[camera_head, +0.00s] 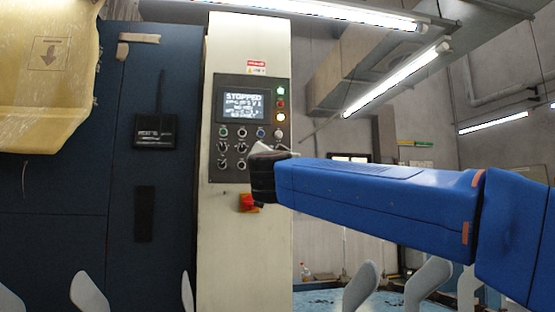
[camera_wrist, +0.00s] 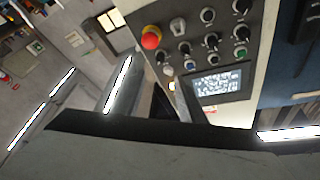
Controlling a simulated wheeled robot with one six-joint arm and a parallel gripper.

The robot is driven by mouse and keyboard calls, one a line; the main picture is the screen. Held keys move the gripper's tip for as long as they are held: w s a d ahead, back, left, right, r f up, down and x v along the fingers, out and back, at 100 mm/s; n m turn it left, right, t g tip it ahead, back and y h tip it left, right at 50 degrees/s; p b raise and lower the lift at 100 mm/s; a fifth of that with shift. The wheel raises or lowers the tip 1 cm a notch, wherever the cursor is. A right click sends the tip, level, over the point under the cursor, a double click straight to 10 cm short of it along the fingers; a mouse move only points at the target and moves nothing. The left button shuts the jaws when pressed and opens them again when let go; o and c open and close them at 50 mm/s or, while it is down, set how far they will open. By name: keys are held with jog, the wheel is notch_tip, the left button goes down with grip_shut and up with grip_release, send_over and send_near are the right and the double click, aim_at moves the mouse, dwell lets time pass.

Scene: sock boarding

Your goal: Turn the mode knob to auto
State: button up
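The control panel (camera_head: 213,165) is set in a cream column and carries a screen (camera_head: 241,103) reading "STOPPED", above rows of dark knobs (camera_head: 223,148). In the wrist view the panel (camera_wrist: 252,75) appears upside down, with the knobs (camera_wrist: 211,41) above the screen. I cannot read the labels, so I cannot tell which knob is the mode knob or where it points. My gripper (camera_head: 264,174) is in front of the panel's lower right part and hides some controls there. Its opening cannot be made out. A dark and grey shape fills the bottom of the wrist view.
A red button (camera_wrist: 151,38) sticks out beside the knobs in the wrist view. A red switch (camera_head: 248,203) sits on the column below the panel. A dark blue cabinet (camera_head: 60,220) stands left. Pale curved shapes (camera_head: 90,292) line the bottom.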

jog(key=shift+v, duration=1.9)
jog(key=shift+s, duration=0.1)
